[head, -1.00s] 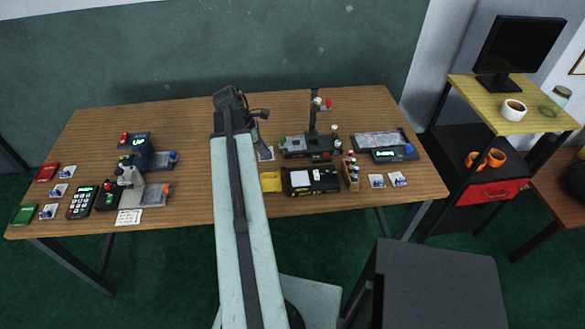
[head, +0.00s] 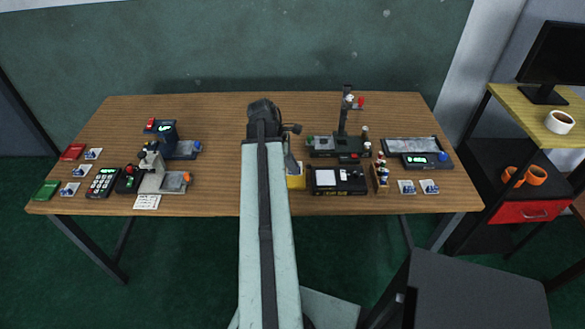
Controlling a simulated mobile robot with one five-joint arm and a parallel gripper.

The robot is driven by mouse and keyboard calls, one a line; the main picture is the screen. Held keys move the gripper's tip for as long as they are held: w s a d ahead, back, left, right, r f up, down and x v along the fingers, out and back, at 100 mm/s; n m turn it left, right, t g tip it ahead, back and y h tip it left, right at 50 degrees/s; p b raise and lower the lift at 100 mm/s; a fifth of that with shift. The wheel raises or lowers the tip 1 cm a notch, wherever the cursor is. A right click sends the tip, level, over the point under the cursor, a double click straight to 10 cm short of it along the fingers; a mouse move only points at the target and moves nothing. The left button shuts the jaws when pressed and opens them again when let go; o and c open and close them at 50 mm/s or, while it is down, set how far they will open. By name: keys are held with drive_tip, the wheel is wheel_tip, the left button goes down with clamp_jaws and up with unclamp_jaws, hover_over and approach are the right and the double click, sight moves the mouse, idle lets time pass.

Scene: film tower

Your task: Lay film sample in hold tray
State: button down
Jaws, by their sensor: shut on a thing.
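My gripper (head: 291,160) hangs from the arm's end over the middle of the table, just above and behind a small yellow tray (head: 296,182), which I take as the hold tray. The gripper is shut on a film sample, a small pale piece that is mostly hidden by the arm and jaws. The arm also covers the left part of the yellow tray. Other film samples, small white-and-blue squares, lie at the left (head: 82,171) and the right (head: 407,187) of the table.
A black device (head: 338,181) stands right of the yellow tray, with a stand (head: 343,125) behind it. A vial rack (head: 381,177) and a scale (head: 427,161) are further right. A microscope (head: 151,171), a red tray (head: 72,152) and a green tray (head: 46,190) are at left.

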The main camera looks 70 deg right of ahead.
drive_tip(key=shift+f+b, duration=2.35)
drive_tip(key=shift+f, duration=0.2)
drive_tip(key=shift+f, duration=0.2)
drive_tip(key=c, duration=0.8)
unclamp_jaws()
drive_tip(key=shift+s, duration=0.1)
drive_tip(key=shift+r, duration=0.15)
wheel_tip(320, 180, up, 7)
drive_tip(key=p, duration=0.7)
